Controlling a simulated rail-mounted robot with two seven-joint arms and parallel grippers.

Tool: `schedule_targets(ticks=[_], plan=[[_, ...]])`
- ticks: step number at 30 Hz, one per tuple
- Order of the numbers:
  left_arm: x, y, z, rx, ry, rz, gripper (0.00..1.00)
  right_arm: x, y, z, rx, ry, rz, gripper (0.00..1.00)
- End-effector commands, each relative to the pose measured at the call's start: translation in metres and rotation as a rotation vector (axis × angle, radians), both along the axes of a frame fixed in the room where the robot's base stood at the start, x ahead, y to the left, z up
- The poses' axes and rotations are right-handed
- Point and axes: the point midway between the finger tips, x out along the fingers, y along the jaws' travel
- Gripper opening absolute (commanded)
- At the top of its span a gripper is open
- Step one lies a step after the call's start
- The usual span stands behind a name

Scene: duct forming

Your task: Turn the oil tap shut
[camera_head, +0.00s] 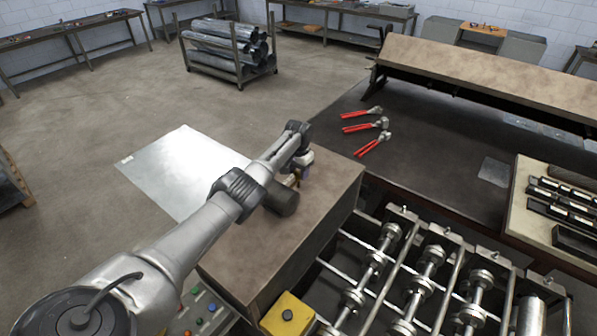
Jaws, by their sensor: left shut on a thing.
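My left arm reaches in from the lower left over the brown block-like cover of the machine. My left gripper (297,177) is at the arm's far end, pointing down at the cover, and is shut on a small brass-coloured piece, which seems to be the oil tap (291,182). A dark rounded cylinder (284,202) lies just below and left of it, partly behind the arm. The tap's handle and its angle are mostly hidden by the gripper and wrist. My right gripper is not in view.
The forming machine's rollers (380,270) lie open at the lower right. A yellow box with a dark button (289,315) stands at the front. Red-handled tools (366,125) lie on the dark bench. A sheet of metal (178,168) is left of the cover. A pipe rack (232,55) stands behind.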

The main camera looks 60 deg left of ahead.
Motion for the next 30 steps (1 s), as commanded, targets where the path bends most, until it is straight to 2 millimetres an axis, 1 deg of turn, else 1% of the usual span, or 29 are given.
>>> schedule_targets(ticks=[14, 15, 21, 23, 30], plan=[[0.0004, -0.0002, 0.0008, 0.0, -0.001, -0.015, 0.23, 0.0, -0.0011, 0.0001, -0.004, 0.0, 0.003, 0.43], [0.0004, -0.0002, 0.0008, 0.0, -0.001, -0.015, 0.48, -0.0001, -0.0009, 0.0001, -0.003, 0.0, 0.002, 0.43], [0.0003, -0.0001, 0.0005, 0.0, 0.0, -0.014, 0.67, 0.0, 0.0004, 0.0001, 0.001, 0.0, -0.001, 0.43], [0.0003, -0.0001, 0.0004, 0.0, 0.0, -0.014, 0.72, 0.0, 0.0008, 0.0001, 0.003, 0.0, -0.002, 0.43], [0.0001, -0.0001, 0.0008, 0.0, 0.0, -0.013, 0.72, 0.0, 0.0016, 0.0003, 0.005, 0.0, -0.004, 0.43]])
